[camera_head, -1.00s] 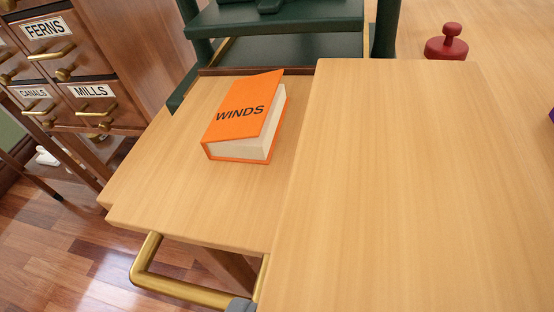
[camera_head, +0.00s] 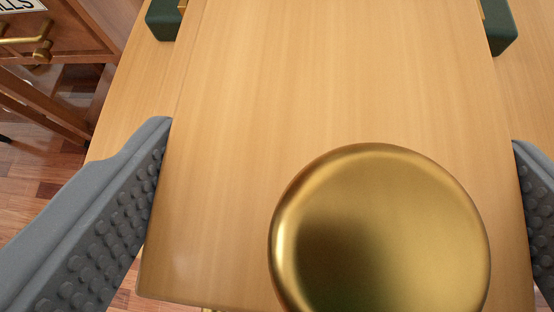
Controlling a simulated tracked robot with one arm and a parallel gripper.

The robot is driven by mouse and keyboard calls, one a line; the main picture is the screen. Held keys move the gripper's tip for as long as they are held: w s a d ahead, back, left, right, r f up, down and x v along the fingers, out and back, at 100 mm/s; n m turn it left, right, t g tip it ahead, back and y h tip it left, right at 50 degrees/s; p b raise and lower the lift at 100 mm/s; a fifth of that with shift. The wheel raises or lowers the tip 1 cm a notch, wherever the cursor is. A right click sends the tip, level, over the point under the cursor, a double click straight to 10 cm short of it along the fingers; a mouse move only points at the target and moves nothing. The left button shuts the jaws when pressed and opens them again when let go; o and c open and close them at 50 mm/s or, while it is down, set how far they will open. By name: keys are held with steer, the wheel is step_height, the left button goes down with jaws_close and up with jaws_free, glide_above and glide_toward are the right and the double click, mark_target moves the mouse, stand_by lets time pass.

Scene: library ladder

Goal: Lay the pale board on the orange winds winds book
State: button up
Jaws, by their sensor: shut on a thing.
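The pale board (camera_head: 330,80) fills the middle of the view, its near edge toward me. A large round brass knob (camera_head: 380,230) shows in front of the board's near part. My gripper (camera_head: 340,135) has one grey studded finger at the board's left edge and one at its right edge, shut on the board. The orange WINDS book is not in view now. I cannot tell whether the board covers it.
Pale wood surface (camera_head: 138,95) shows beyond the board's left side. Dark green parts (camera_head: 165,20) stand at both far corners. A wooden drawer cabinet (camera_head: 75,45) with brass pulls is at the upper left, above a reddish wood floor (camera_head: 50,185).

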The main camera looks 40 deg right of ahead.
step_height(320, 180, down, 4)
steer(key=shift+r+b, duration=0.15)
steer(key=shift+b, duration=0.65)
steer(key=shift+r, duration=0.1)
steer(key=o, duration=0.9)
steer(key=p+v, duration=0.3)
steer(key=v, duration=0.9)
